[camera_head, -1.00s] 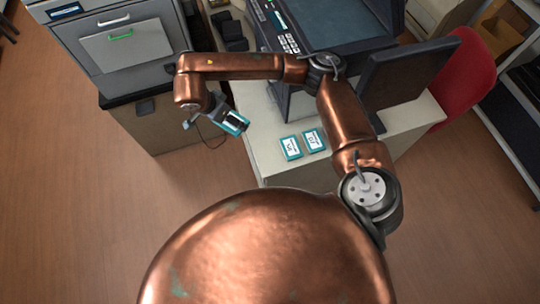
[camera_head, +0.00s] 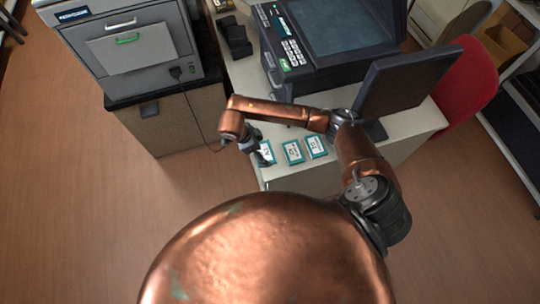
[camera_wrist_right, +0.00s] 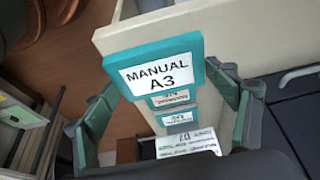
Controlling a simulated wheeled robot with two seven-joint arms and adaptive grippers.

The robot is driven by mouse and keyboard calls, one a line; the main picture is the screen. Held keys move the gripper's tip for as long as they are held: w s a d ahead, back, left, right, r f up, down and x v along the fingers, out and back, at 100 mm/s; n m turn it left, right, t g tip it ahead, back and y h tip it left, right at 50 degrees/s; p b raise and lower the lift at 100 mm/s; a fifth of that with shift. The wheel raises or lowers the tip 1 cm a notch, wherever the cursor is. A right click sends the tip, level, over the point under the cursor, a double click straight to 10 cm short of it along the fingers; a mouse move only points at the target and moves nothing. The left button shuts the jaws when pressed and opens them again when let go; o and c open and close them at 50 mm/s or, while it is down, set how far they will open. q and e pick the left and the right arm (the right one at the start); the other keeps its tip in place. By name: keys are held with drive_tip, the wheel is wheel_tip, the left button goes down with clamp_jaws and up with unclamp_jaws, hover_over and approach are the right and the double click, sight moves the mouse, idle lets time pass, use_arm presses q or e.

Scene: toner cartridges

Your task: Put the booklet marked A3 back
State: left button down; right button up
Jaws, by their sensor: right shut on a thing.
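The booklet marked A3 (camera_wrist_right: 157,75) has a teal cover and a white label reading "MANUAL A3" in the right wrist view. My right gripper (camera_wrist_right: 168,100) is shut on it, with a finger at each side. In the head view the booklet (camera_head: 267,153) is at the desk's (camera_head: 273,173) front left corner, beside two similar teal booklets, one nearer (camera_head: 293,151) and one farther right (camera_head: 316,146). I cannot tell whether the held booklet touches the desk. My right gripper (camera_head: 256,143) partly covers it. My left gripper is not in view.
A dark printer (camera_head: 310,70) stands behind the booklets, and a dark monitor (camera_head: 410,80) stands to the right. A grey machine (camera_head: 135,50) on a dark-topped cabinet (camera_head: 170,125) is at the left, with a cable hanging beside it. A red chair (camera_head: 475,75) is behind the monitor.

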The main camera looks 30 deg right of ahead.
sight(267, 152)
drive_tip(key=shift+s+d+f, duration=0.15)
drive_tip(key=shift+d+f, duration=0.35)
drive_tip(key=shift+f, duration=0.1)
drive_tip(key=shift+s+d+f, duration=0.15)
drive_tip(key=shift+d+f, duration=0.3)
drive_tip(key=shift+f, duration=0.1)
drive_tip(key=x, duration=0.3)
drive_tip(key=shift+a+f+p, duration=0.15)
drive_tip(key=shift+a+p, duration=0.1)
drive_tip(key=shift+p, duration=0.05)
drive_tip(key=shift+f, duration=0.45)
drive_tip(key=o, duration=1.3)
drive_tip(key=shift+f, duration=0.1)
drive_tip(key=v, duration=1.2)
